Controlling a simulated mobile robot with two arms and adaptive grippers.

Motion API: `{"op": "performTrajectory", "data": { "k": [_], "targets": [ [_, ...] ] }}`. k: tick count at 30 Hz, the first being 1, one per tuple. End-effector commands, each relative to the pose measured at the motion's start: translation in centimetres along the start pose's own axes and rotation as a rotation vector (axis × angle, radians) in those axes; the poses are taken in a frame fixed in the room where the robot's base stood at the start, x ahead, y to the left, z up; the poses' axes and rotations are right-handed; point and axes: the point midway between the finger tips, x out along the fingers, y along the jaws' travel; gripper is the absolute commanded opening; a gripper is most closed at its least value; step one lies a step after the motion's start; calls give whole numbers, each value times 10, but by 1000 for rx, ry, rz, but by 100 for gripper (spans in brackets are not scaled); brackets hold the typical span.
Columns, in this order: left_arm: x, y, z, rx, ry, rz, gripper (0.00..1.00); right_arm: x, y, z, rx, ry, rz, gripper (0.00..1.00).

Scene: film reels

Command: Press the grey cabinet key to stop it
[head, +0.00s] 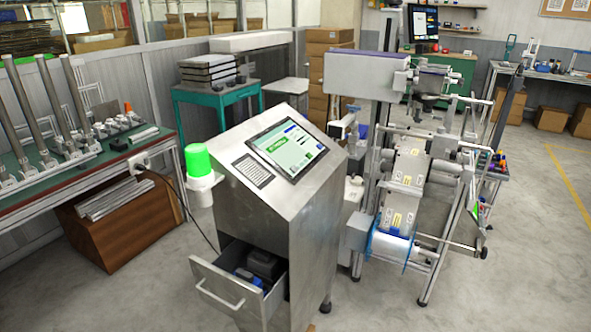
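The grey metal cabinet (232,212) stands in the middle of the head view, with a sloped top. A lit touchscreen (287,148) with green and white fields is set in that top. Left of the screen is a dark key panel (254,171) with small rows; single keys are too small to tell apart. A lit green lamp (197,160) sits on a white holder at the cabinet's left side. Neither of my grippers is in view.
The cabinet's lower drawer (222,287) is pulled open, with dark and blue items inside. A reel machine (404,185) with a blue-edged reel (390,246) stands close on the right. A green-topped workbench (82,176) lies left. The floor (520,270) at front right is clear.

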Motion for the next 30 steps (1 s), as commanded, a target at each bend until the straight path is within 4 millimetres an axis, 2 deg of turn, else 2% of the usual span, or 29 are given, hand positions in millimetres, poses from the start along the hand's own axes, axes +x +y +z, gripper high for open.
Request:
{"op": "performTrajectory", "data": {
  "k": [1,9,30],
  "targets": [
    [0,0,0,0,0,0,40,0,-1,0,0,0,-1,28],
    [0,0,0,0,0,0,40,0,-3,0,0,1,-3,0],
    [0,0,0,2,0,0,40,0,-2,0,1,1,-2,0]
  ]
}}
